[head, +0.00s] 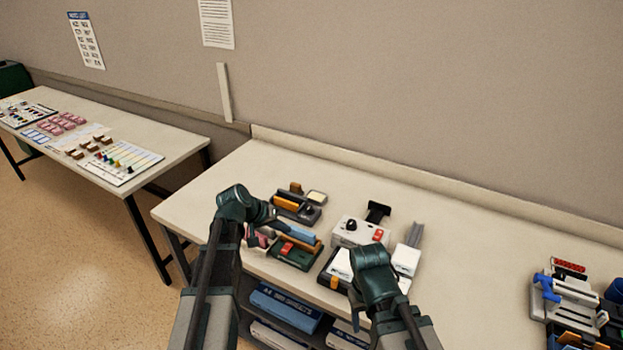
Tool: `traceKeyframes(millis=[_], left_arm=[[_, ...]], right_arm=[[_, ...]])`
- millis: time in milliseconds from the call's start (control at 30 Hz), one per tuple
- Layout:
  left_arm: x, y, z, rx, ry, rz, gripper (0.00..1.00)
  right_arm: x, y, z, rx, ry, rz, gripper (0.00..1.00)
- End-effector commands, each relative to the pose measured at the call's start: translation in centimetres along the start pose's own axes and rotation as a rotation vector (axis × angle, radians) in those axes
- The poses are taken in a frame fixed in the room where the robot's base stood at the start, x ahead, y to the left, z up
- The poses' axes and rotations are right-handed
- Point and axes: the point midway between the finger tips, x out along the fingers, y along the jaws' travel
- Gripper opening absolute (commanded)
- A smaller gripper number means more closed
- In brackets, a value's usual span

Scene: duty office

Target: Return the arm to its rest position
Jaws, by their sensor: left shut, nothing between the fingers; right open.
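My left arm rises from the bottom and bends over the table's front edge. Its gripper (278,219) points right, above the devices, and is shut with nothing in it. My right arm comes up from the bottom right of it. Its gripper (369,258) is over the front of the table by a white-topped device, and it is open. The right fingertips are mostly hidden by the wrist.
The cream table (450,222) holds a dark device with an orange bar (286,202), a green base with a red button (291,251) and a white box with a black lever (357,231). Blue-and-white equipment (565,295) stands at right. A second table (165,130) is at left.

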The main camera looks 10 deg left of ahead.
Motion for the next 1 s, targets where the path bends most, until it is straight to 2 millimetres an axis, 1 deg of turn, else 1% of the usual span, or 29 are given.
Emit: traceKeyframes(millis=[67, 133, 167, 267, 300, 367, 400, 500, 600, 700, 800, 1000], left_arm=[[0.1, 0.3, 0.4, 0.006, -0.008, -0.003, 0.0], [0.5, 1.3, 1.8, 0.028, -0.04, -0.014, 0.0], [0.8, 1.9, 2.8, 0.045, -0.063, -0.024, 0.0], [1.8, 4.7, 7.7, 0.125, -0.175, -0.08, 0.0], [2.0, 5.8, 10.0, 0.163, -0.227, -0.111, 0.0], [2.1, 7.1, 13.4, 0.22, -0.301, -0.166, 0.0], [2.0, 7.7, 15.4, 0.257, -0.345, -0.203, 0.0], [1.3, 8.7, 19.8, 0.338, -0.434, -0.298, 0.0], [0.4, 9.2, 22.9, 0.401, -0.495, -0.381, 0.0], [-0.4, 9.3, 24.8, 0.442, -0.53, -0.443, 0.0], [-0.8, 9.4, 25.6, 0.465, -0.547, -0.479, 0.0], [-1.0, 9.4, 25.8, 0.47, -0.553, -0.494, 0.0]], right_arm=[[0.0, 0.0, 0.0, -0.001, 0.0, 0.0, 0.57], [0.1, 0.0, 0.0, -0.001, 0.0, 0.0, 0.57], [0.1, 0.0, 0.0, -0.001, 0.0, 0.0, 0.57], [0.2, 0.0, 0.0, -0.001, 0.0, 0.0, 0.57], [0.2, 0.0, 0.0, -0.001, 0.0, 0.0, 0.57], [0.3, 0.0, 0.0, -0.001, 0.0, 0.0, 0.57], [0.4, 0.0, 0.0, -0.001, 0.0, 0.0, 0.57], [0.5, 0.0, 0.0, -0.001, 0.0, 0.0, 0.57], [0.5, -0.1, 0.0, -0.001, 0.0, 0.0, 0.57], [0.6, -0.1, 0.0, -0.001, 0.0, 0.0, 0.57], [0.6, -0.1, 0.0, -0.001, 0.0, 0.0, 0.57], [0.6, -0.1, 0.0, -0.001, 0.0, 0.0, 0.57]])
